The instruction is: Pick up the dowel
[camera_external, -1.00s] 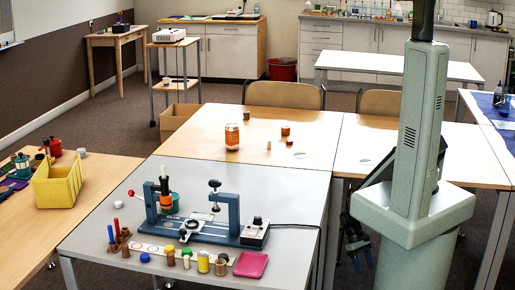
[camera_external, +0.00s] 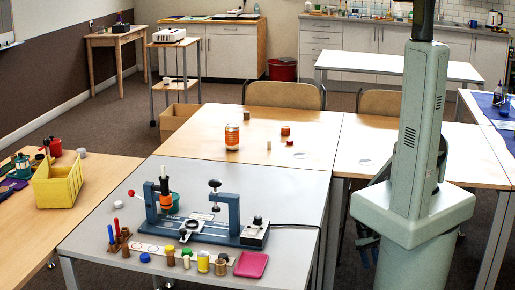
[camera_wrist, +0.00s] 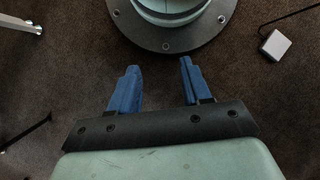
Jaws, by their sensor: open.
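A small pale upright cylinder (camera_external: 268,145), which may be the dowel, stands on the wooden table beyond the grey bench; it is too small to be sure. Several short brown and coloured pegs (camera_external: 186,261) stand along the front of the grey bench, so other pieces could also be dowels. My gripper (camera_wrist: 157,82) hangs low over the carpet with its two blue fingers apart and nothing between them. In the external view it is low beside my base, mostly hidden, and far from the pale cylinder.
An orange can (camera_external: 232,137), an orange-brown piece (camera_external: 285,131) and a brown cylinder (camera_external: 247,115) stand near the pale cylinder. A blue clamp fixture (camera_external: 210,232) sits on the grey bench. A yellow bin (camera_external: 58,188) stands at left. The wooden table has wide clear areas.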

